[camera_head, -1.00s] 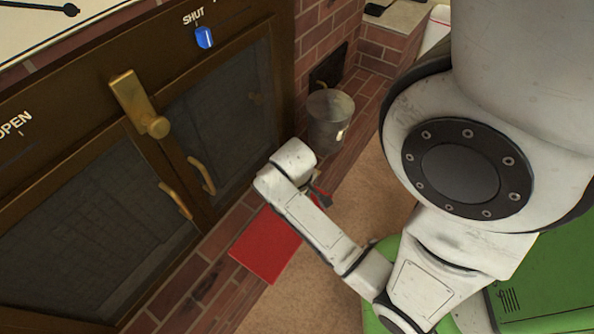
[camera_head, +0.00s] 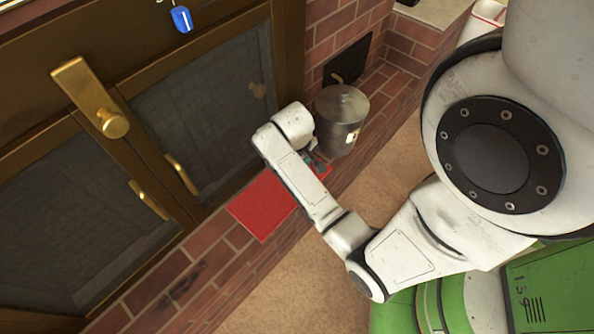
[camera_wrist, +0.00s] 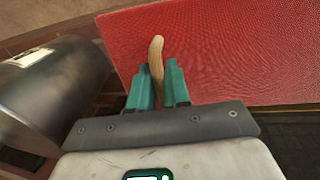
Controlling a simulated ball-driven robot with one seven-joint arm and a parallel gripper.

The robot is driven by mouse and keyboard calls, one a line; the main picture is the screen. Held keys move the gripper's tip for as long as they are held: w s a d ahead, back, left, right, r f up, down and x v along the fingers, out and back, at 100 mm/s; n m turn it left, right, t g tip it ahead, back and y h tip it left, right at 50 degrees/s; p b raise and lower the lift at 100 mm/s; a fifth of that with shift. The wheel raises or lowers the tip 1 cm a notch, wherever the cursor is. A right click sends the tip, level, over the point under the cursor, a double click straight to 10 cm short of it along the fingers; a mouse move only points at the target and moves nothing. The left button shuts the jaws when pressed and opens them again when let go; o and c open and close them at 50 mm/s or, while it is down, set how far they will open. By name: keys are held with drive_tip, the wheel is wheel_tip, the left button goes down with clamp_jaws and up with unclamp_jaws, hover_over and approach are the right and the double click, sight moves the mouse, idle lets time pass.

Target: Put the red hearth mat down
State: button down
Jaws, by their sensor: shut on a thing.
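The red hearth mat (camera_head: 262,207) is a flat red sheet over the brick ledge in front of the glazed doors. My arm covers its middle; a small red part shows right of the arm. In the wrist view the textured mat (camera_wrist: 235,50) spreads beyond my gripper (camera_wrist: 161,80). The teal fingers are shut on a tan, peg-like handle (camera_wrist: 156,55) at the mat's near side. My gripper (camera_head: 311,162) is mostly hidden behind the arm in the head view. Whether the mat touches the ledge, I cannot tell.
A grey metal pot (camera_head: 341,122) stands on the ledge close right of my gripper; it also fills the wrist view's left (camera_wrist: 45,85). Brass-handled doors (camera_head: 205,100) rise behind the mat. The brick ledge (camera_head: 170,275) is bare at lower left; carpet (camera_head: 290,280) lies in front.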

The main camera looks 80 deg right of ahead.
drive_tip(key=d+f, duration=0.1)
drive_tip(key=f, duration=0.1)
drive_tip(key=w+d+f+b, duration=0.2)
drive_tip(key=f, duration=0.1)
drive_tip(key=shift+d+f, duration=0.3)
drive_tip(key=shift+d, duration=0.05)
wheel_tip(320, 180, down, 3)
drive_tip(key=shift+f+b, duration=0.1)
drive_tip(key=shift+b, duration=0.85)
drive_tip(key=c, duration=1.1)
unclamp_jaws()
